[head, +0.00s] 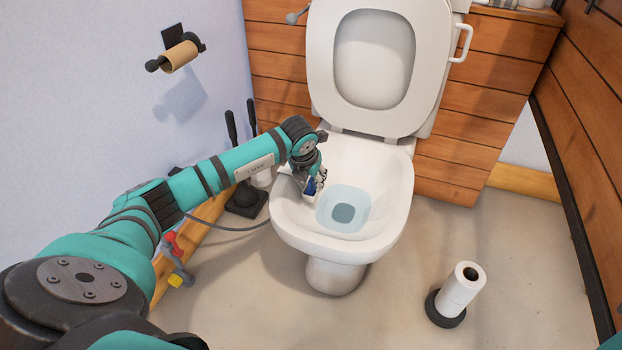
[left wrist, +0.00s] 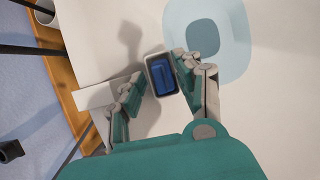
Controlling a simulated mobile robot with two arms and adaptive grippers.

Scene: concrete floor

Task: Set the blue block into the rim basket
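The blue block (left wrist: 163,80) lies inside the small rim basket (left wrist: 149,72), as the left wrist view shows. The basket hangs at the left inner side of the toilet bowl. In the head view the block (head: 311,185) is a small blue patch below my gripper, and part of the basket (head: 309,198) shows beneath it. My left gripper (head: 314,180) is just above the basket. My right gripper is out of view.
The toilet (head: 397,210) has its lid and seat raised, with water (head: 343,209) in the bowl. A toilet brush stand (head: 245,200) is left of it. A roll stand (head: 459,290) is on the floor to the right. A roll holder (head: 180,56) is on the left wall.

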